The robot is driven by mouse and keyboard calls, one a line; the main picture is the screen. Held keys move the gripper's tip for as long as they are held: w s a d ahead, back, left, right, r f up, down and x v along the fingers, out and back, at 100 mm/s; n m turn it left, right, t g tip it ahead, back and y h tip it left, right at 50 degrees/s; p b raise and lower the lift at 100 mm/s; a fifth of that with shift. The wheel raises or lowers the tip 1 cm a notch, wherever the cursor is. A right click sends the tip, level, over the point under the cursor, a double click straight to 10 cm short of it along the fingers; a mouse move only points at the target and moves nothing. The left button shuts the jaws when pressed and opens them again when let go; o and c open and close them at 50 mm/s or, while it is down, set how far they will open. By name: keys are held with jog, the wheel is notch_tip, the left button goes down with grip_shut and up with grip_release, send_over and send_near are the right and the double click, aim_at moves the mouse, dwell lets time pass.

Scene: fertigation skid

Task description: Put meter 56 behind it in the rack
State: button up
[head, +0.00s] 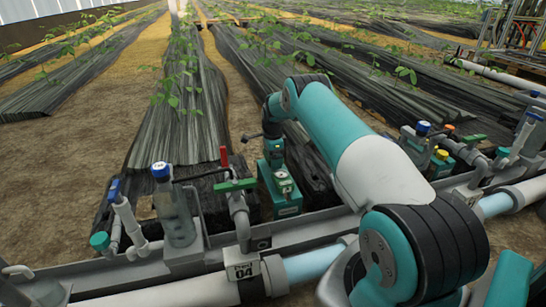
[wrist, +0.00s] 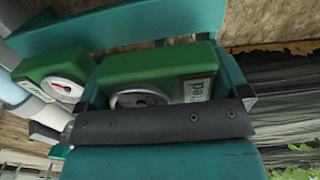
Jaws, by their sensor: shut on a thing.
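A green meter (wrist: 145,83) with a round pale dial and a white label ending in "ted" fills the middle of the wrist view. Teal parts flank it, and a dark grey riveted strip crosses in front of its lower part. No number is readable on it. A teal box (head: 288,207), apparently the rack, stands behind the pipe in the head view, with a pale dial (head: 283,177) at its top. My gripper (head: 274,150) is down at this box, shut on a meter; its fingertips are not clearly distinguishable. A second green meter (wrist: 55,72) with a dial is at left in the wrist view.
A pipe manifold (head: 190,290) runs across the front, with upright valves and a blue-capped filter (head: 176,215) left of the box. A "04" tag (head: 243,270) hangs there. More valves (head: 440,145) stand at right. Dark-covered crop rows lie behind.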

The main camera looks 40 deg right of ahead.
jog(key=shift+f+b, duration=0.85)
jog(key=shift+f, duration=0.6)
jog(key=o, duration=0.6)
jog(key=shift+r, duration=0.2)
notch_tip(320, 180, up, 8)
jog(key=p, duration=0.6)
jog(key=shift+f, duration=0.1)
